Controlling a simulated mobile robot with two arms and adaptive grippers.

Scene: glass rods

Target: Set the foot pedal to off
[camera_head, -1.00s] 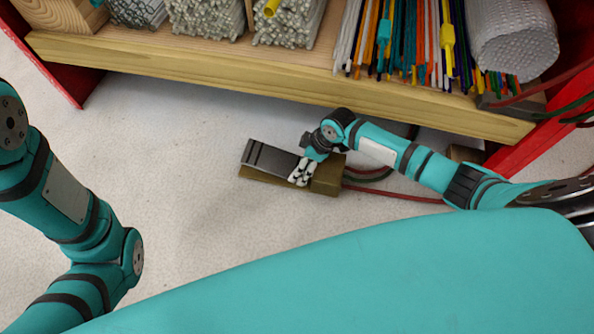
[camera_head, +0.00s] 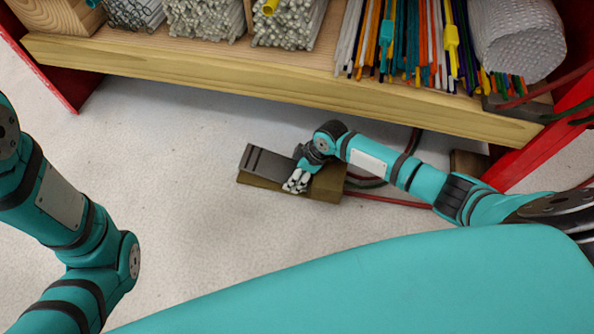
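The foot pedal (camera_head: 268,164) lies on the floor in front of the shelf. It has a dark ridged plate on a brown-olive base (camera_head: 328,186), with cables leaving its right side. My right gripper (camera_head: 293,187) is over the pedal's middle, its pale fingers at the near edge of the dark plate. The fingers look close together, but they are too small to tell whether they are open or shut, or whether they touch the plate. My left arm is at the left edge, and its gripper is out of view.
A wooden shelf (camera_head: 250,82) with red side panels stands behind the pedal, holding bundles of clear and coloured glass rods (camera_head: 410,40). Red and dark cables (camera_head: 390,200) run right from the pedal under my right arm. The floor (camera_head: 190,190) left of the pedal is clear.

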